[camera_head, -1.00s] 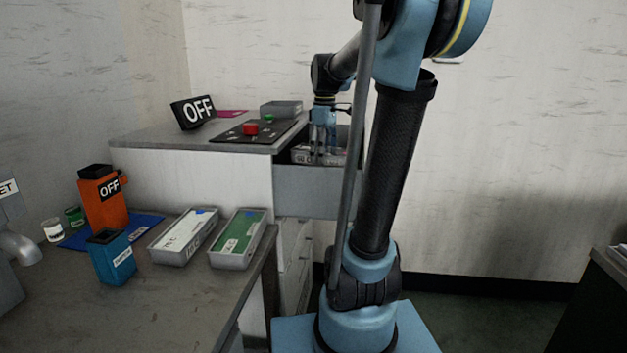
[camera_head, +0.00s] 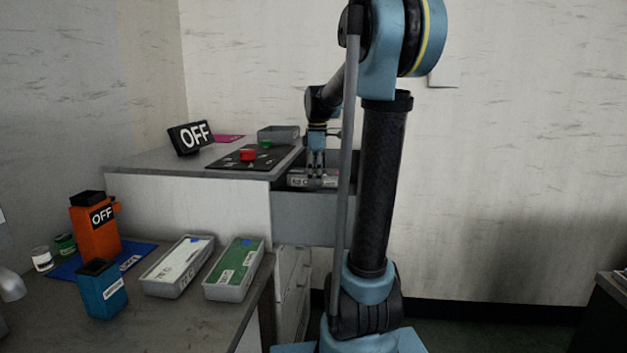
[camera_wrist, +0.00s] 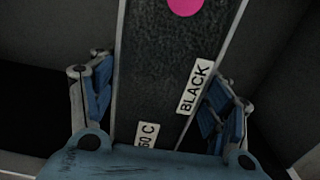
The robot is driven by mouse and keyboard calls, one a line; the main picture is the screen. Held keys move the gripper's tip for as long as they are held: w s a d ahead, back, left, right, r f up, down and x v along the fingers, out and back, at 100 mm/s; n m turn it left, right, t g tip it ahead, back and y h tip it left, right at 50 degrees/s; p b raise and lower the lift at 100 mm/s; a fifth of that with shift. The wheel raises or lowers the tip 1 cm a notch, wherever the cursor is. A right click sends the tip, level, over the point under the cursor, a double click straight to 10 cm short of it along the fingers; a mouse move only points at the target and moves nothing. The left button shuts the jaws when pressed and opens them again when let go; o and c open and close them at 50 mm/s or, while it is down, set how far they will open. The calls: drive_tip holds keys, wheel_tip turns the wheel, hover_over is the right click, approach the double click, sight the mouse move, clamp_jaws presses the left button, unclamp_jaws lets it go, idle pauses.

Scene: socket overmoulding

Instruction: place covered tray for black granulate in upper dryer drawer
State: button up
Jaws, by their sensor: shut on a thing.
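The covered tray for black granulate (camera_wrist: 160,85) fills the middle of the wrist view. It is dark grey with lighter rims, a pink dot, a "BLACK" label and a label ending in "60 C". My gripper (camera_wrist: 160,100) is shut on it, with a blue-padded finger along each long side. In the head view my gripper (camera_head: 317,175) points down into the open upper dryer drawer (camera_head: 312,215). The tray (camera_head: 300,180) shows there inside the drawer opening, partly hidden by the fingers and my arm. I cannot tell whether it touches the drawer floor.
White-topped (camera_head: 180,262) and green-topped (camera_head: 236,265) trays, an orange container (camera_head: 95,228) and a blue container (camera_head: 103,288) stand on the front table.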

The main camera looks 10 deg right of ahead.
drive_tip(key=shift+w+d+f, duration=0.1)
drive_tip(key=shift+w+f, duration=0.5)
drive_tip(key=shift+w, duration=0.85)
drive_tip(key=shift+w+d+f, duration=0.1)
drive_tip(key=shift+w+f, duration=0.5)
drive_tip(key=shift+w, duration=0.85)
drive_tip(key=shift+w+f, duration=0.6)
drive_tip(key=shift+w, duration=0.85)
drive_tip(key=shift+f, duration=0.6)
drive_tip(key=o, duration=1.4)
drive_tip(key=shift+o, duration=0.2)
wheel_tip(320, 180, up, 13)
drive_tip(key=shift+r, duration=0.15)
